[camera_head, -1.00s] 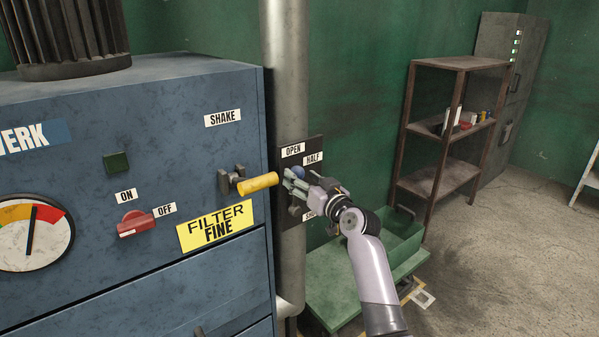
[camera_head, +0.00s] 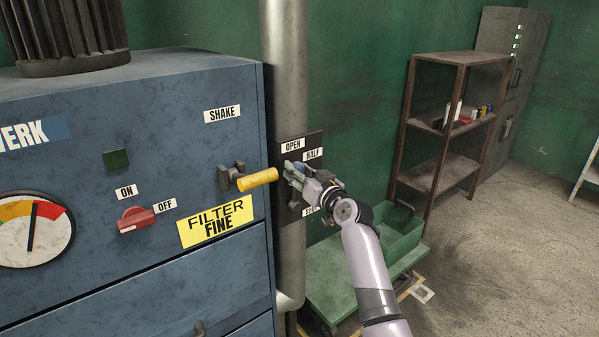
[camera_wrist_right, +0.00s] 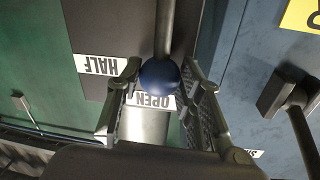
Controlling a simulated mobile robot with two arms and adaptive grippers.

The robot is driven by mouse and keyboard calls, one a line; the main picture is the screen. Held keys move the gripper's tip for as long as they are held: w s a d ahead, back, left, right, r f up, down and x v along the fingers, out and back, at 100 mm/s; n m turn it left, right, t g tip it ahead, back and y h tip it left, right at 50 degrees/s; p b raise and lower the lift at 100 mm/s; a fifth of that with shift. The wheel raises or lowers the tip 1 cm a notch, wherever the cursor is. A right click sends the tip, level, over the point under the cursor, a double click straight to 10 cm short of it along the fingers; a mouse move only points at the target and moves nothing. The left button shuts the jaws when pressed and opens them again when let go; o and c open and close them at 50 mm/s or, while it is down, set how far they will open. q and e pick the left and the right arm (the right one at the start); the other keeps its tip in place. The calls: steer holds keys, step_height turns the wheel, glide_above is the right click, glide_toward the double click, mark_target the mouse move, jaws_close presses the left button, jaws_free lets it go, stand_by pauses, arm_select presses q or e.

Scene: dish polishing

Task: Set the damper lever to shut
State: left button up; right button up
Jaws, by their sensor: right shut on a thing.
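The damper lever's blue knob (camera_head: 298,166) is near the OPEN label on a dark plate (camera_head: 315,141) fixed at the grey pipe. The plate also carries HALF and, low down and partly hidden, SHUT. My right gripper (camera_head: 291,168) is shut on the lever at its knob. In the right wrist view the blue knob (camera_wrist_right: 159,77) lies between my two fingers (camera_wrist_right: 158,92), on the end of a grey rod (camera_wrist_right: 165,28), close to the OPEN label. My left gripper is not in view.
A yellow handle (camera_head: 258,180) sticks out from the blue cabinet (camera_head: 90,255) just left of my right gripper. The grey pipe (camera_head: 285,75) runs vertically behind. A green cart (camera_head: 350,275) stands below my right arm. A brown shelf (camera_head: 440,170) stands farther back.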

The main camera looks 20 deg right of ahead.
jaws_close()
steer(key=shift+d, duration=0.1)
stand_by(0.3)
steer(key=w+d+f+m+b, duration=0.1)
steer(key=d+m, duration=0.1)
steer(key=d+m+b, duration=0.1)
steer(key=d+m, duration=0.1)
steer(key=w+d+f+m+b, duration=0.1)
steer(key=d+m, duration=0.2)
steer(key=shift+w+f+g+b, duration=0.3)
steer(key=shift+f+g+b, duration=0.05)
steer(key=shift+g+b, duration=0.05)
steer(key=w+d+f+m+b, duration=0.1)
steer(key=d+f+m+b, duration=0.1)
steer(key=f+m, duration=0.3)
steer(key=d+f+m+y+b, duration=0.1)
steer(key=d+f+m+b, duration=0.1)
steer(key=f+m+b, duration=0.2)
steer(key=shift+w+d+f+m+g, duration=0.3)
steer(key=shift+w+f+m+g, duration=0.05)
steer(key=shift+m+g, duration=0.05)
steer(key=shift+f, duration=0.1)
